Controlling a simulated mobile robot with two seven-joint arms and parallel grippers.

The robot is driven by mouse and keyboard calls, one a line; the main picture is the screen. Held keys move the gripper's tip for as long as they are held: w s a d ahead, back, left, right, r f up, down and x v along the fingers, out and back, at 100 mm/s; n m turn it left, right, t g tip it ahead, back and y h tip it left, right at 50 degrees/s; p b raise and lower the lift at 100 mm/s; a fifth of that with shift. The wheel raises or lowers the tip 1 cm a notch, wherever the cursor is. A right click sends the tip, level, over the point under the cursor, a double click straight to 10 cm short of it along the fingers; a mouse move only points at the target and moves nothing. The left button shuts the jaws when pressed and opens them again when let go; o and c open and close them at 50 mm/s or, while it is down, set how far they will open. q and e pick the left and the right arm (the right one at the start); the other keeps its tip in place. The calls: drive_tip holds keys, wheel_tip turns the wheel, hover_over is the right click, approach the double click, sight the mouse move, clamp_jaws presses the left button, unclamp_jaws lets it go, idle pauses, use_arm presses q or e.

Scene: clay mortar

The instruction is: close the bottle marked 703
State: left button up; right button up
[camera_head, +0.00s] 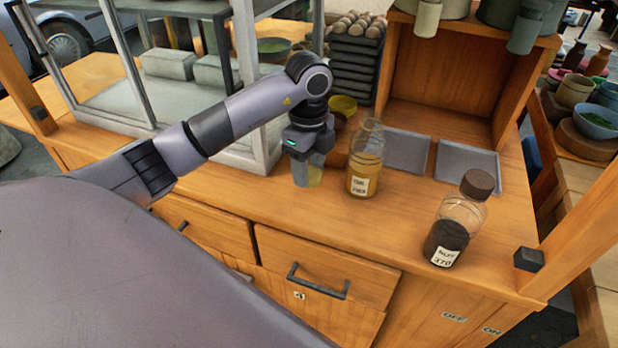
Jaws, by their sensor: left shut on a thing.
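The bottle marked 703 (364,171) stands upright on the wooden counter. It is clear glass with amber content in its lower part and a white label, and no cap shows on its neck. A second clear bottle (456,226) with dark content, a label that seems to read 370 and a brown cap stands to its right. My left gripper (307,176) points down just left of the 703 bottle, apart from it. My right gripper is out of view.
Two grey trays (466,165) lie behind the bottles, before an open wooden box (437,90). A stack of dark egg trays (354,69) and a yellow bowl (343,104) stand behind the gripper. A glass case (140,115) is at left. Counter between the bottles is clear.

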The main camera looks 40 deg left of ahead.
use_arm(q)
wheel_tip(320, 180, up, 3)
drive_tip(key=shift+s+r, duration=0.1)
drive_tip(key=s+d, duration=0.2)
drive_tip(key=s, duration=0.7)
drive_tip(key=s+d+b, duration=0.1)
drive_tip(key=s+d, duration=0.1)
drive_tip(key=s, duration=0.8)
drive_tip(key=shift+d, duration=0.25)
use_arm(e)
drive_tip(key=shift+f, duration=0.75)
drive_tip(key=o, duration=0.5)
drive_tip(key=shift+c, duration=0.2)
use_arm(q)
drive_tip(key=shift+w, duration=0.1)
